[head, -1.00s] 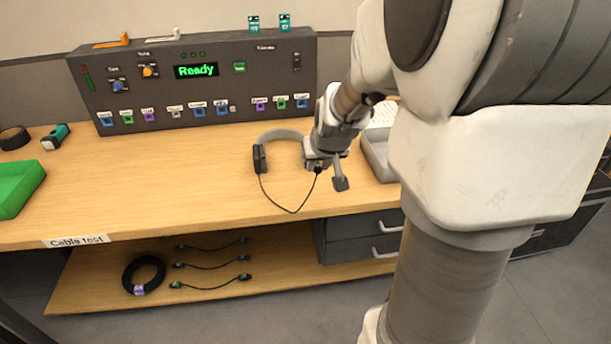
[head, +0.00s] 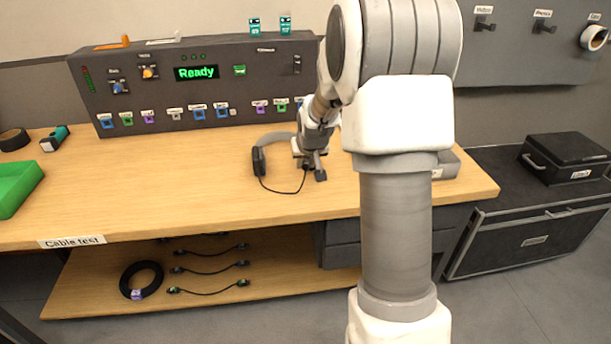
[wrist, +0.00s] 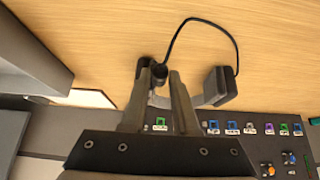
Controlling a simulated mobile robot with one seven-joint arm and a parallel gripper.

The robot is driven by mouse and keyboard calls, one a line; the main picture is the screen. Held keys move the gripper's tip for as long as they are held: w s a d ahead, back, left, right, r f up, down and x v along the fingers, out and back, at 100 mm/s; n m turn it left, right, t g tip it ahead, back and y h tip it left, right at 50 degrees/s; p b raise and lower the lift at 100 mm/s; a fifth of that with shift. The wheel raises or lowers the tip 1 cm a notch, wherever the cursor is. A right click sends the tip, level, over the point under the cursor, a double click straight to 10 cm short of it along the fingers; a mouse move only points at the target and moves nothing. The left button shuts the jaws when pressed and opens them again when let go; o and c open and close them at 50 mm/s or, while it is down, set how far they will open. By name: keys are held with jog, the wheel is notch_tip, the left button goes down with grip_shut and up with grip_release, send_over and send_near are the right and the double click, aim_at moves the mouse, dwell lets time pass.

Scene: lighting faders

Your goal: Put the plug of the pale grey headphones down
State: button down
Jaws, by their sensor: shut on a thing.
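The pale grey headphones (head: 277,136) lie on the wooden bench, with a dark ear cup (head: 259,161) at the left and the other side hidden behind my gripper. My gripper (head: 309,168) is low over the bench just right of the ear cup. It is shut on the small dark plug (wrist: 158,71), which shows between the fingertips in the wrist view. The thin black cable (head: 280,192) loops from the plug back to the ear cup. I cannot tell whether the plug touches the bench.
The dark test panel (head: 160,85) reads "Ready" and stands along the bench's back. A grey tray (head: 447,165) is at the right, partly behind my arm. A green bin (head: 18,188) is at the left. The bench front (head: 180,215) is clear.

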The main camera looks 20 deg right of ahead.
aim_at(305, 181)
jog(key=shift+f+b, duration=0.5)
jog(key=shift+f, duration=1.45)
jog(key=shift+f+b, duration=0.45)
jog(key=shift+f, duration=0.05)
jog(key=c, duration=0.7)
grip_release()
jog(key=shift+r, duration=0.15)
jog(key=shift+r, duration=0.1)
